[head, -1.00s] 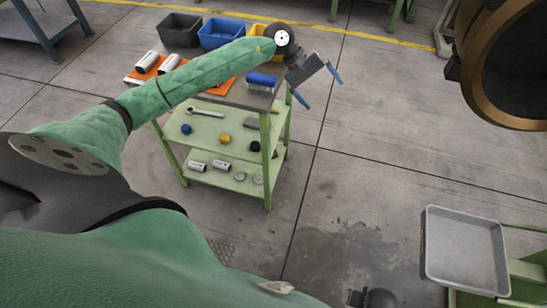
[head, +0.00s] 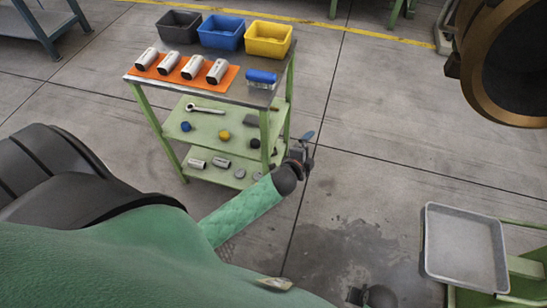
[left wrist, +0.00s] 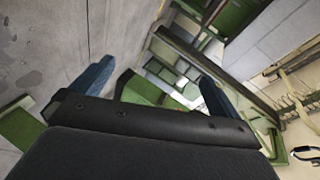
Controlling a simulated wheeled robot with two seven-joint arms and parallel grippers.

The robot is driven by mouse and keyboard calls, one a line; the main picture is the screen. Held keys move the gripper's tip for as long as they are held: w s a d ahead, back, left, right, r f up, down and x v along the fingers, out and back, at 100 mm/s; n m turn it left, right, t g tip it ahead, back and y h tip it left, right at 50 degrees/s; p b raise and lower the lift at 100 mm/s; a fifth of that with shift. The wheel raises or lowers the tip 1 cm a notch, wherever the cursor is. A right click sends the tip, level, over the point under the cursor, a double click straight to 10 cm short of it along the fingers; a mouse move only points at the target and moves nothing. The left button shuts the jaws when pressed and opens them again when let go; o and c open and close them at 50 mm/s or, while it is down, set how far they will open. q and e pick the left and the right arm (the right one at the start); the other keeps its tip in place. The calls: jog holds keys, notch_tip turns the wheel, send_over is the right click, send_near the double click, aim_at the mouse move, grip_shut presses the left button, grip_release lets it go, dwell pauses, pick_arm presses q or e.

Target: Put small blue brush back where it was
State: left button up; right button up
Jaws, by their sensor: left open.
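The small blue brush (head: 262,77), with a blue top and a pale lower part, rests on the right front of the cart's grey top (head: 205,90). My left gripper (head: 304,143) is low beside the cart's right side, below the level of the top and apart from the brush. In the left wrist view the two blue fingers of this gripper (left wrist: 148,78) stand wide apart with nothing between them. A dark part at the bottom of the head view seems to be my right gripper (head: 368,297); its fingers cannot be made out.
Grey (head: 179,28), blue (head: 221,32) and yellow (head: 268,39) bins line the cart's back edge. Several white cylinders lie on an orange mat (head: 227,79). Lower green shelves (head: 200,123) hold a wrench and small parts. A grey tray (head: 465,248) is at right. The floor between is clear.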

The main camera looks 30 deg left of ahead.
pick_arm(q)
jog(key=s+d+f+n+g, duration=0.1)
jog(key=s+f+n+g, duration=0.3)
jog(key=s, duration=0.6)
jog(key=s+d+f+n+g, duration=0.1)
jog(key=s+f+n+g, duration=0.3)
jog(key=s+f, duration=0.4)
jog(key=s+d+f+n+g, duration=0.2)
jog(key=s+f+n+g, duration=0.3)
jog(key=s, duration=0.8)
notch_tip(320, 180, down, 2)
jog(key=shift+a, duration=0.1)
